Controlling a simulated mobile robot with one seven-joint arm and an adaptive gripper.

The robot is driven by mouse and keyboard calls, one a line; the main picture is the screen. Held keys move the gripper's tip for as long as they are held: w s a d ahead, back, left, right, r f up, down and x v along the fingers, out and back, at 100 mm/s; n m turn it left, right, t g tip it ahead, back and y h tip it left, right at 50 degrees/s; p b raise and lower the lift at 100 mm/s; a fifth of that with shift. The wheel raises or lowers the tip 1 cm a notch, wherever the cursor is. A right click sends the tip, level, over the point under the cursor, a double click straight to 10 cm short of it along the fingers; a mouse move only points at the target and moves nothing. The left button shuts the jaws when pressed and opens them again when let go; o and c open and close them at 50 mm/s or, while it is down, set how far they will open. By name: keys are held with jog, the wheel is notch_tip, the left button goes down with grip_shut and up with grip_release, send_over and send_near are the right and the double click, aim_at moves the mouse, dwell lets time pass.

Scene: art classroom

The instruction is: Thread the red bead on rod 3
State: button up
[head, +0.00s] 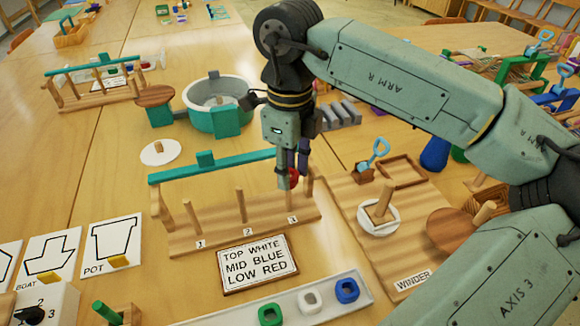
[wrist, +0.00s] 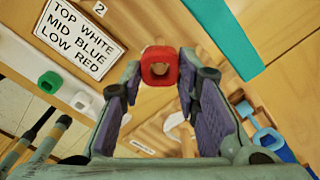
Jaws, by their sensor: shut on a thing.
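My gripper (head: 292,172) points down over the right end of the wooden rod stand (head: 225,232). It is shut on the red bead (head: 294,179). In the wrist view the red bead (wrist: 160,53) sits between the fingertips (wrist: 160,75), its open hole facing the camera. Rod 1 (head: 192,217) and rod 2 (head: 241,206) stand upright and bare. The bead is by the label 3 (head: 293,219), around rod 3's place. Rod 3 is largely hidden by the fingers and bead; I cannot tell whether the bead is around it.
A teal bar (head: 225,166) runs along the stand's back. The order card (head: 258,262) reads top white, mid blue, low red. A front tray (head: 290,305) holds a green bead (head: 270,314), a white bead (head: 309,299) and a blue bead (head: 347,290). The winder board (head: 410,255) stands close right.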

dwell(0.3)
jog(key=o, duration=0.8)
jog(key=shift+o, duration=0.2)
notch_tip(320, 180, up, 12)
dwell(0.6)
